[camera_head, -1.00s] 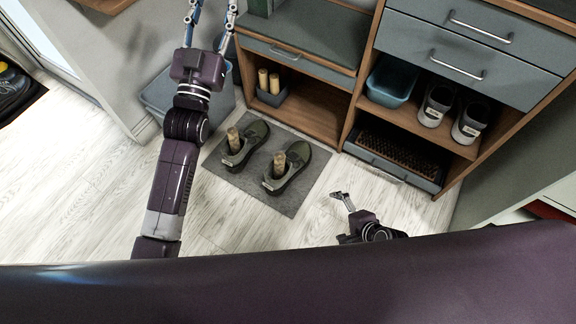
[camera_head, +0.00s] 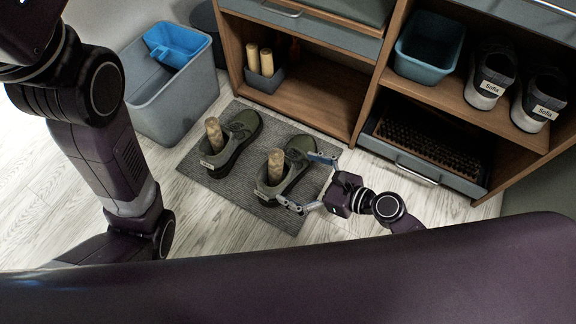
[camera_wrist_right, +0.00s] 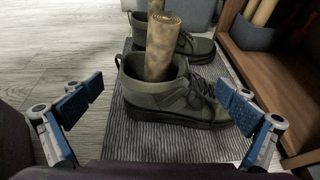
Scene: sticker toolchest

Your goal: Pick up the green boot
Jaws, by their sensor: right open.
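Two green boots stand on a grey ribbed mat (camera_head: 221,178), each with a tan roll sticking up from its opening. The nearer green boot (camera_head: 296,158) is on the right in the head view, and the other green boot (camera_head: 243,128) is to its left. My right gripper (camera_head: 305,183) is open, with its fingers spread beside the nearer boot. In the right wrist view the nearer boot (camera_wrist_right: 170,99) lies ahead, between the open fingers, with the other boot behind it. Nothing is between the pads. My left arm crosses the left of the head view, and its gripper is out of frame.
A wooden shelf unit (camera_head: 350,93) stands behind the mat, holding a blue-grey bin (camera_head: 428,50), labelled shoes (camera_head: 491,78) and a low drawer (camera_head: 420,160). A grey bin (camera_head: 165,95) with a blue scoop (camera_head: 178,45) stands at left. Pale floor is free in front.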

